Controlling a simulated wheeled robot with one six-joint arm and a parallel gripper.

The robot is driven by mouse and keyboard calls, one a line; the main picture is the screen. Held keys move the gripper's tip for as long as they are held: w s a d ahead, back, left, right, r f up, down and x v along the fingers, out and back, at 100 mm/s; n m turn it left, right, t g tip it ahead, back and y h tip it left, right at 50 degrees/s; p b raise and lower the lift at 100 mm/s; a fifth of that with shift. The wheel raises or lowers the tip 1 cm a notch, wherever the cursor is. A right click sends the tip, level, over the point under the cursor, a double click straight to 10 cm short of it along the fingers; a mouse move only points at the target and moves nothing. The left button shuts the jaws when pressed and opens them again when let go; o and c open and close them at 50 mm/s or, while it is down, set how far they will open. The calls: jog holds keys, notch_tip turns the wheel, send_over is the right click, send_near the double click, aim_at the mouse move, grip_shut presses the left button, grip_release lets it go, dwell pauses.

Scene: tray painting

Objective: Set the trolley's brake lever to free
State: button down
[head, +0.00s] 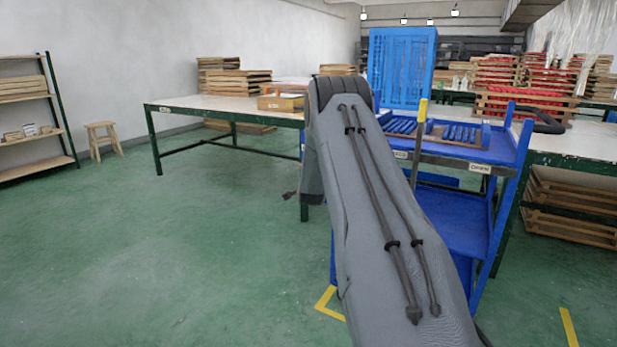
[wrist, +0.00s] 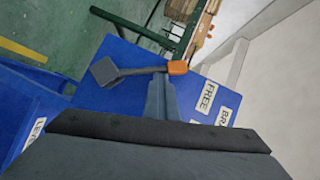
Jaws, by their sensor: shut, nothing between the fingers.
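The trolley (head: 465,228) is blue and stands behind my arm in the head view. In the wrist view its blue panel (wrist: 112,98) carries a FREE label (wrist: 207,98) and a partly hidden label starting BR (wrist: 225,116). The brake lever (wrist: 140,71) shows there as a grey bar with a dark square plate at one end and an orange knob (wrist: 177,67) at the other, the knob to the upper left of the FREE label. My gripper (wrist: 158,82) is shut and empty, its tip close by the bar near the knob; I cannot tell whether they touch.
A yellow-tipped upright handle (head: 422,110) rises at the trolley's near side. A blue rack (head: 402,67) stands behind it. A long table (head: 190,105) is to the left, a stool (head: 103,125) beyond. Green floor (head: 180,250) at the left is clear.

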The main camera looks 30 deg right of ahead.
jog(key=shift+w+a+r, duration=0.2)
jog(key=shift+w+r, duration=0.1)
jog(key=shift+r, duration=0.15)
jog(key=shift+s+r, duration=0.1)
jog(key=s+d+r+p+v, duration=0.1)
jog(key=d+p+v, duration=0.1)
jog(key=v, duration=1)
jog(key=shift+s+r+p, duration=0.25)
jog(key=shift+r+p, duration=0.15)
jog(key=shift+p, duration=0.5)
